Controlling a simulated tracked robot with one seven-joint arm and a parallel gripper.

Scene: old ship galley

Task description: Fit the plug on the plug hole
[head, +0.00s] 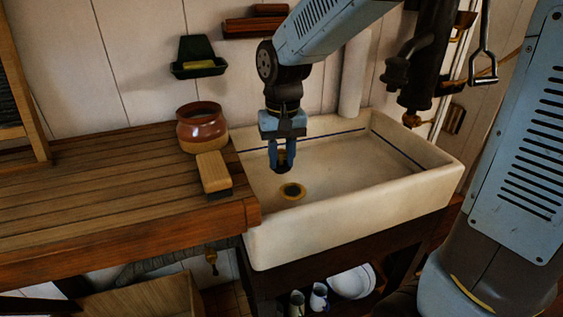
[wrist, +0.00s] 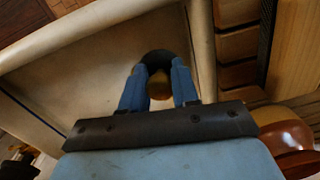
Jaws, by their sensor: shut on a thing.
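My gripper (head: 282,163) is inside the white sink, fingers pointing down. Its blue fingers are shut on the plug (head: 281,171), a small dark disc with a brass-coloured part between the fingers. The plug is held above the sink floor, a little behind and left of the plug hole in the head view. The plug hole (head: 292,191) is a brass ring with a dark centre in the sink floor, uncovered. In the wrist view the plug (wrist: 158,57) shows at the fingertips (wrist: 159,84); the plug hole cannot be made out there.
The sink (head: 352,202) has raised walls around my gripper. A wooden counter (head: 100,190) adjoins it on the left, with a brown pot (head: 202,130) and a wooden brush (head: 214,173) near the sink edge. A black pump (head: 424,65) stands behind right. The sink's right side is clear.

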